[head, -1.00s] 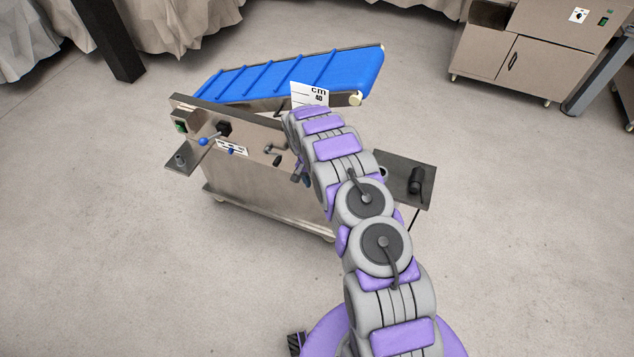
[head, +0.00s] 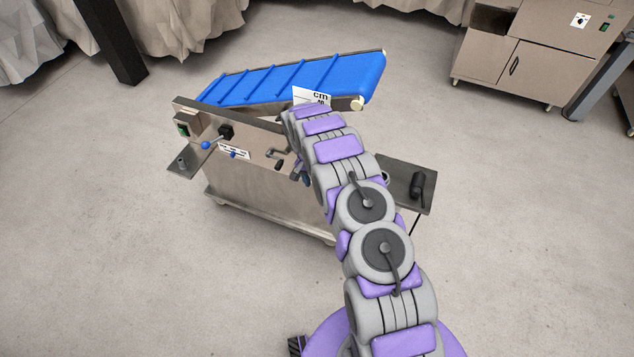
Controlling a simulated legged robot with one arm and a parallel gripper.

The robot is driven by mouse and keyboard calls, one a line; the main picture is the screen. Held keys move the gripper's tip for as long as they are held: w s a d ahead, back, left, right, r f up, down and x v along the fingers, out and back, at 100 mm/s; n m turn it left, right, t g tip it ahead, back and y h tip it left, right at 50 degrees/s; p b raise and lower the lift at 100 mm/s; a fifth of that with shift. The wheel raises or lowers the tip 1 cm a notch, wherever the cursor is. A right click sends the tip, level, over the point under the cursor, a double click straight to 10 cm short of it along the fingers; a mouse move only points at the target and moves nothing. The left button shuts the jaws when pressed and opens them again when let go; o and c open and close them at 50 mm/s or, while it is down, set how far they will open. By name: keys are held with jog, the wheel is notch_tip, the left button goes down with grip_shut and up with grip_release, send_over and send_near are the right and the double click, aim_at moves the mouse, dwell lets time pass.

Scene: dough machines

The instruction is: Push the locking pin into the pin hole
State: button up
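The dough machine (head: 268,190) stands ahead, a steel cabinet with a front control panel. A lever with a blue ball knob (head: 206,145) and a small blue knob (head: 233,155) are on the panel's left part. A bent metal handle (head: 275,153) sits farther right on the panel. I cannot tell which small part is the locking pin, and I cannot make out the pin hole.
Side shelves stick out left (head: 188,166) and right (head: 402,182). A steel cabinet (head: 515,60) stands back right. The floor left is clear.

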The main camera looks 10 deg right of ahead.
jog(key=shift+r, duration=0.3)
jog(key=shift+w+a+r, duration=0.1)
jog(key=shift+a+r, duration=0.05)
jog(key=shift+r, duration=0.15)
jog(key=shift+r, duration=0.2)
jog(key=p+v, duration=0.3)
jog(key=v, duration=1.4)
jog(key=shift+w, duration=0.2)
jog(key=shift+a+r, duration=0.1)
jog(key=shift+r, duration=0.05)
